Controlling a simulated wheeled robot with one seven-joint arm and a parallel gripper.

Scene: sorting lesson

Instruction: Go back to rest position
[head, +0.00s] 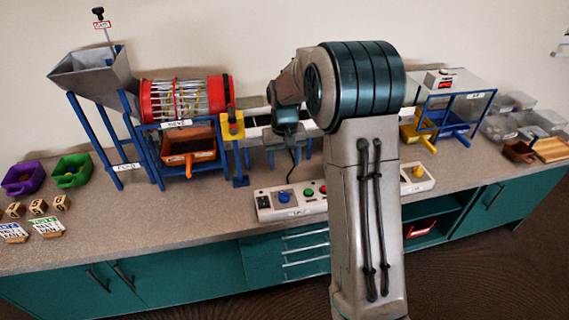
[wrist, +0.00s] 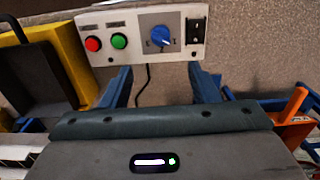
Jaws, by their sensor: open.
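My gripper (head: 289,158) hangs in front of the middle of the bench's machine line, above the worktop behind the control box (head: 292,201). My own arm rises in the foreground and hides part of the scene. In the wrist view my gripper (wrist: 164,74) shows two blue fingers spread apart, with nothing between them. Beyond the fingers, the control box (wrist: 182,50) shows red and green buttons and a blue knob. The fingers look apart from the box, though the exact distance is hard to tell.
Yellow (head: 417,137) and blue bins stand right. Purple (head: 24,178) and green (head: 72,170) bins sit far left.

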